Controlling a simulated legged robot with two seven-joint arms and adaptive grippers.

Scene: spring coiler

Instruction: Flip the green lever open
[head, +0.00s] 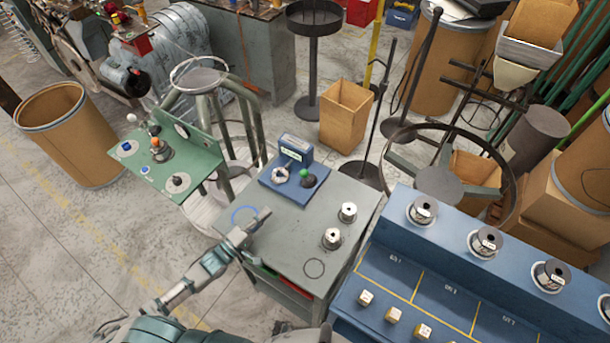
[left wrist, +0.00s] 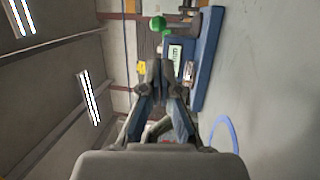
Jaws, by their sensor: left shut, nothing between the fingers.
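The green lever (head: 304,173) is a small green knob on a dark base, on the blue plate (head: 276,188) of the coiler on the grey cart. In the left wrist view the green knob (left wrist: 158,23) shows at the top, beyond my fingertips. A round metal chuck (head: 281,175) sits left of the lever, before a blue box with a display (head: 296,148). My left gripper (head: 262,216) is shut and empty over the cart's left front part, apart from the lever and nearer to me. It also shows in the left wrist view (left wrist: 158,68). My right gripper is not in view.
Two spools (head: 348,212) stand on the right of the cart top (head: 285,240). A blue ring (head: 244,215) is marked on the cart by my left gripper. A blue bench (head: 450,270) with spools is at right. A green panel (head: 165,165) stands at left.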

